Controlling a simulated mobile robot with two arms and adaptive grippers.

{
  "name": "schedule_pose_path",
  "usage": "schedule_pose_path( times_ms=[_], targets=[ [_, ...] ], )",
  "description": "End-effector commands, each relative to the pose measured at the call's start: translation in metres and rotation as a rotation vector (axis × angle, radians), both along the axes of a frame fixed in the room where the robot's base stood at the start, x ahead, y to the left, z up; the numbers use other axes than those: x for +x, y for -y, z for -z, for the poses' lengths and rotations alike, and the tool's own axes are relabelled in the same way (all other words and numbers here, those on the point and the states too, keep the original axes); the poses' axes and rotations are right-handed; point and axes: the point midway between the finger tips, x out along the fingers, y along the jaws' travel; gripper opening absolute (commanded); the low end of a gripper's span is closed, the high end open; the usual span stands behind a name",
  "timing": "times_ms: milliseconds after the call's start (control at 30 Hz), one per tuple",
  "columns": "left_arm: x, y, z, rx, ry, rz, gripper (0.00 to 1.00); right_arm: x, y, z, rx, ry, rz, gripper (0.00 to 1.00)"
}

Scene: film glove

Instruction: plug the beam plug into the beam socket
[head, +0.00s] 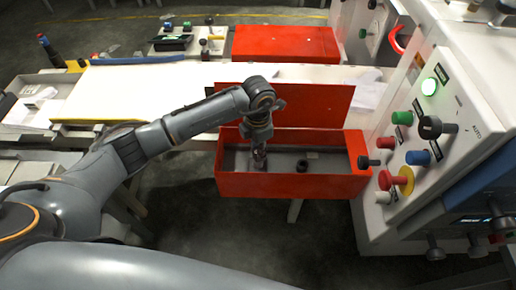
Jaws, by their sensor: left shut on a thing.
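My left gripper (259,152) points down into the open red box (290,186), in its left part. It is shut on a small dark piece, taken to be the beam plug, which is mostly hidden by the fingers. A short dark round fitting (303,166) stands on the grey floor of the box to the right of the gripper, apart from it. It may be the beam socket, but it is too small to be sure. My right gripper is not in view.
The box's red lid (318,104) stands open behind it. A control panel (425,130) with coloured buttons and knobs juts out close on the right. A pale worktop (140,88) lies behind my left arm. A second red box (286,43) is shut at the back.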

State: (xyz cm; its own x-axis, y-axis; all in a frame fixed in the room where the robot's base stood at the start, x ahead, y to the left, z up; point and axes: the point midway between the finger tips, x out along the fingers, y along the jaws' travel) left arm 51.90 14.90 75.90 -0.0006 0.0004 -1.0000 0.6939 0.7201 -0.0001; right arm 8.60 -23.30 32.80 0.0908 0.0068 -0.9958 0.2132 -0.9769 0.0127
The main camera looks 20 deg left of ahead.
Motion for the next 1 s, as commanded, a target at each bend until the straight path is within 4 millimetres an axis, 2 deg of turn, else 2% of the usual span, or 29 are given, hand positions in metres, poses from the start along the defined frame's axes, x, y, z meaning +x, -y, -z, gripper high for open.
schedule_pose_path(
  times_ms=[667, 700, 800, 1000],
  targets=[
    [0.0001, -0.0001, 0.0109, 0.000, 0.000, -0.001, 0.02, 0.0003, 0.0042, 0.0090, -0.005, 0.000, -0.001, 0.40],
    [0.0001, -0.0001, 0.0100, 0.000, 0.000, 0.000, 0.32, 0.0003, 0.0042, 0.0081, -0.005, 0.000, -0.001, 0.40],
    [0.0001, -0.0002, 0.0100, 0.000, 0.000, 0.000, 0.50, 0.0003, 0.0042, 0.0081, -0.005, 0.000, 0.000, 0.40],
    [0.0000, -0.0001, 0.0100, 0.000, 0.000, 0.000, 0.50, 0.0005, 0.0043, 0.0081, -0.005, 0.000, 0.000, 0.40]
  ],
)
